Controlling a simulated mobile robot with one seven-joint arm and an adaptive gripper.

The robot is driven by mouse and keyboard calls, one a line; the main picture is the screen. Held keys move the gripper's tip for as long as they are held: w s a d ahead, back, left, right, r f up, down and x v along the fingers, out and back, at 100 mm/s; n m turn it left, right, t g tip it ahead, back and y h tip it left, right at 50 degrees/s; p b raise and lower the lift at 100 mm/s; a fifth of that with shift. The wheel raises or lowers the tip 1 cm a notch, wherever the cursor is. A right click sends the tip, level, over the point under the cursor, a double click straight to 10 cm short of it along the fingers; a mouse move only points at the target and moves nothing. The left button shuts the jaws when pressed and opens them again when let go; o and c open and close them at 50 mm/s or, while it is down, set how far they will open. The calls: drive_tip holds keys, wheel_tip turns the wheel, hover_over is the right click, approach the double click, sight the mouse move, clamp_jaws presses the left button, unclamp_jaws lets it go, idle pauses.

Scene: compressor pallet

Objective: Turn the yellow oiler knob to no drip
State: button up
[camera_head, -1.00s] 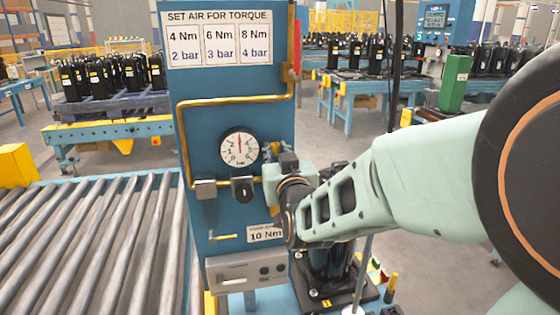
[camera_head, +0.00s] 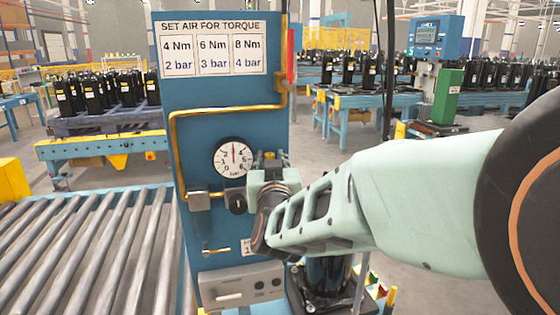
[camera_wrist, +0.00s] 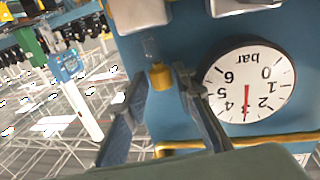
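The yellow oiler knob (camera_wrist: 161,76) shows in the wrist view, below a small clear sight dome (camera_wrist: 151,48) on the blue panel. My gripper (camera_wrist: 160,80) is open. Its two dark fingers stand on either side of the knob, with the right finger close to it. In the head view my gripper (camera_head: 271,170) is at the panel, right of the pressure gauge (camera_head: 234,158).
The blue panel (camera_head: 215,115) carries a yellow pipe (camera_head: 172,140), a black regulator knob (camera_head: 236,201) left of my gripper and a red handle (camera_head: 291,55). The gauge (camera_wrist: 248,80) is close right of my fingers. A roller conveyor (camera_head: 95,245) lies left.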

drive_tip(key=shift+w+d+n+y+p, duration=0.1)
drive_tip(key=shift+n+y+p, duration=0.4)
drive_tip(key=shift+y+p, duration=0.35)
drive_tip(key=n+g+y+p, duration=0.1)
drive_tip(key=n+y+p, duration=0.1)
drive_tip(key=p, duration=0.3)
drive_tip(key=shift+d+y, duration=0.1)
drive_tip(key=shift+y, duration=0.55)
